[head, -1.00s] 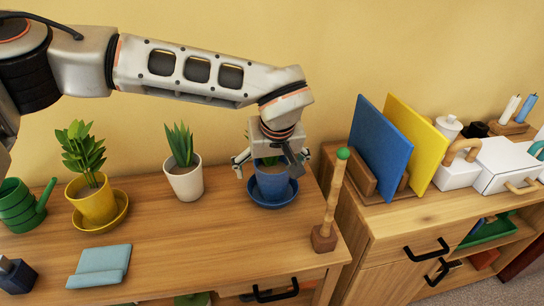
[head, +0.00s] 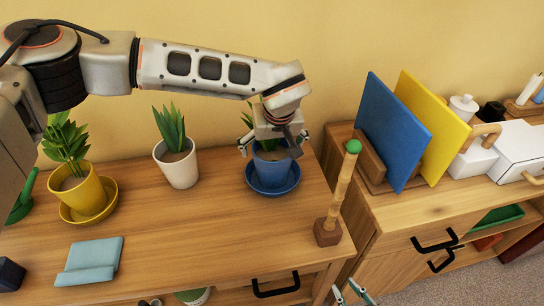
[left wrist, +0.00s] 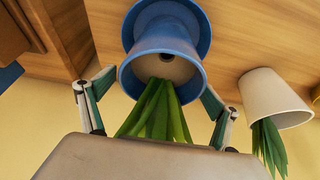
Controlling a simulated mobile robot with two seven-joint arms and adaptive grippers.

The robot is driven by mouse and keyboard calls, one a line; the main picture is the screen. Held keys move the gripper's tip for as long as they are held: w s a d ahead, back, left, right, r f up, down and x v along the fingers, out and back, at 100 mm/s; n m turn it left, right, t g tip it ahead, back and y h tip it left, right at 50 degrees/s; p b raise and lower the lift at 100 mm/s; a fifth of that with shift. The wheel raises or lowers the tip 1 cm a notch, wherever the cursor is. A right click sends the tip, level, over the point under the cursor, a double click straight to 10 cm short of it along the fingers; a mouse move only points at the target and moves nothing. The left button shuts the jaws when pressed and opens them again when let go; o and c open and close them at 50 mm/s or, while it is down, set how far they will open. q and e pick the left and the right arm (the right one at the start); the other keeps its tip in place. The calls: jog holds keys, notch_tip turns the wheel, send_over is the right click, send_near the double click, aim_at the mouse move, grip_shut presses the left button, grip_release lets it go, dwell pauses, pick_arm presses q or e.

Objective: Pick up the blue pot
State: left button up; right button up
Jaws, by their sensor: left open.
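The blue pot (head: 272,165) holds a green plant and stands upright in a blue saucer (head: 273,190) near the back right of the wooden cabinet top. My left gripper (head: 273,142) is over it, open, with one finger on each side of its rim. In the left wrist view the blue pot (left wrist: 160,62) sits between the spread fingers of that gripper (left wrist: 156,98); I cannot tell whether they touch it. My right gripper (head: 352,292) shows only its spread fingertips at the bottom edge of the head view.
A white pot (head: 179,169) stands left of the blue pot, and a yellow pot (head: 90,197) further left. A wooden post with a green ball (head: 340,195) stands at the front right. Blue and yellow boards (head: 385,130) stand right.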

pick_arm(q)
jog(key=shift+w+f, duration=0.1)
jog(key=shift+f, duration=0.1)
jog(key=c, duration=2.1)
jog(key=shift+w+r, duration=0.1)
jog(key=shift+r, duration=0.05)
jog(key=shift+c, duration=0.6)
